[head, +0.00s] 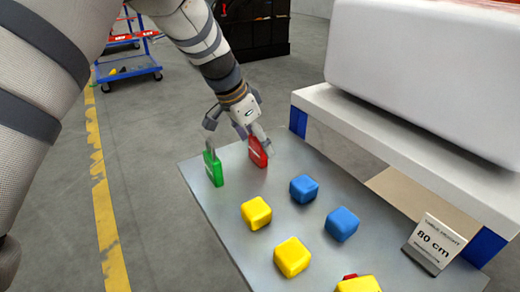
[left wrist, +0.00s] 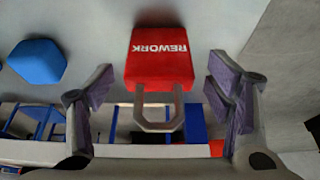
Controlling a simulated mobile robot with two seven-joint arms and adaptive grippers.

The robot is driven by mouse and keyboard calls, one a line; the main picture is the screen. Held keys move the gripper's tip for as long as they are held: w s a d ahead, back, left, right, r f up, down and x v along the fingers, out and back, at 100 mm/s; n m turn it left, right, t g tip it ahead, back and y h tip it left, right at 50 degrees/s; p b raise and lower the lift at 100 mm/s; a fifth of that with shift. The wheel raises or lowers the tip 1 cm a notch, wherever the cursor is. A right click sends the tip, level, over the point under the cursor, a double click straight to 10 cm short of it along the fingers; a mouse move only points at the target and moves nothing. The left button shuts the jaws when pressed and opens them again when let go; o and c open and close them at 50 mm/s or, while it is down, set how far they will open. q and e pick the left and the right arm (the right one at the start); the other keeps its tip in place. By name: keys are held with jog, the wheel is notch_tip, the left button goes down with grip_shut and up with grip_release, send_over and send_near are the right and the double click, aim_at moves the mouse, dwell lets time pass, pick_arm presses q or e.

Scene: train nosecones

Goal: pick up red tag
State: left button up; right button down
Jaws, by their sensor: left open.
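The red tag (head: 257,152) stands near the far end of the grey table, beside a green tag (head: 214,168). In the left wrist view the red tag (left wrist: 159,58) reads "REWORK" upside down, and its grey loop (left wrist: 158,118) points toward my gripper. My left gripper (head: 238,140) is at the red tag in the head view, partly covering its top. In the left wrist view the left gripper (left wrist: 158,98) is open, with the loop between its fingers and a gap on both sides. My right gripper is not in view.
Yellow blocks (head: 257,213) and blue blocks (head: 304,189) lie on the table (head: 225,215) nearer to me. An "80 cm" sign (head: 435,243) stands at the right. A large white body on a ledge (head: 390,135) borders the table's right side.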

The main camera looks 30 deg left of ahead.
pick_arm(q)
jog(key=x, duration=0.4)
jog(key=shift+w+d+f, duration=0.1)
jog(key=shift+d, duration=0.05)
jog(key=c, duration=1.3)
jog(key=shift+o, duration=0.2)
